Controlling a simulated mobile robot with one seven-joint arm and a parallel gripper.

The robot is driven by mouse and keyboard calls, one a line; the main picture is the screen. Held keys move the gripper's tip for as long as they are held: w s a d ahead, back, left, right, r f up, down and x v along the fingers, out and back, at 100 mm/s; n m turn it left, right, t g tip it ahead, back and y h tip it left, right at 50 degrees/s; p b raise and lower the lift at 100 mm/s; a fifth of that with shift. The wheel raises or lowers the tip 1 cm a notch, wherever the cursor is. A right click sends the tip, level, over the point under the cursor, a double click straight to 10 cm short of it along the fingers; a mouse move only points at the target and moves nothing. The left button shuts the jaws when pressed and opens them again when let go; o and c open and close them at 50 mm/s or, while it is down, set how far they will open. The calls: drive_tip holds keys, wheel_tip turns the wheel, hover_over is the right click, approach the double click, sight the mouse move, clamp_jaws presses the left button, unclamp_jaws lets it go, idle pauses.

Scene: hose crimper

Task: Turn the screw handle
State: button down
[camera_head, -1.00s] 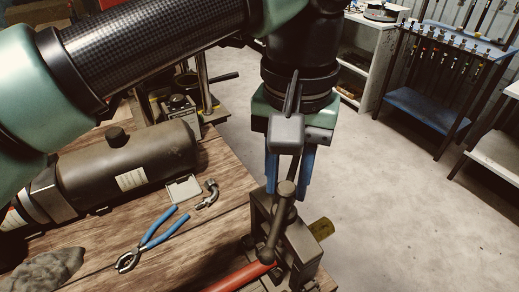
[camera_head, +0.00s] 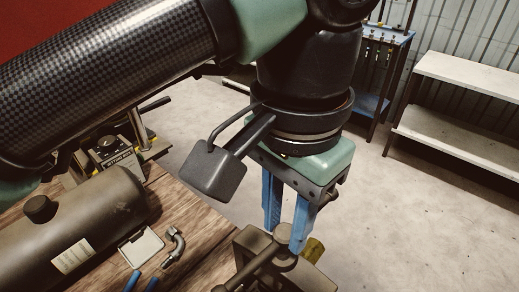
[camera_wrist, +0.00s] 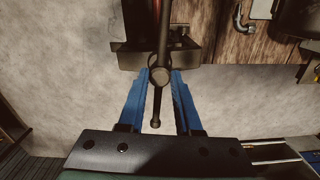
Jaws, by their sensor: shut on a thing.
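The screw handle is a dark metal bar (camera_head: 251,264) through a round hub (camera_head: 283,232) on top of the dark hose crimper (camera_head: 318,280) at the bottom of the head view. In the wrist view the handle's hub (camera_wrist: 160,76) sits between the blue fingers, and the bar runs lengthwise through the gap, its knobbed end (camera_wrist: 155,123) toward the palm. My gripper (camera_head: 285,241) points down over the crimper, shut on the handle at its hub; it also shows in the wrist view (camera_wrist: 161,87). The lower part of the crimper is cut off in the head view.
The wooden table (camera_head: 200,225) holds a dark cylinder (camera_head: 75,225), a pale small tray (camera_head: 141,247), a bent metal fitting (camera_head: 174,245) and blue-handled pliers (camera_head: 132,281), partly cut off. Bare floor lies to the right, with a white shelf (camera_head: 465,75) and a blue rack behind.

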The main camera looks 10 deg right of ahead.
sight(286, 232)
drive_tip(key=shift+d+r+m, duration=0.15)
drive_tip(key=shift+r+m, duration=0.05)
drive_tip(key=shift+m, duration=0.4)
drive_tip(key=c, duration=0.6)
unclamp_jaws()
drive_tip(key=shift+f, duration=0.1)
wheel_tip(286, 232, up, 13)
drive_tip(key=p, duration=0.8)
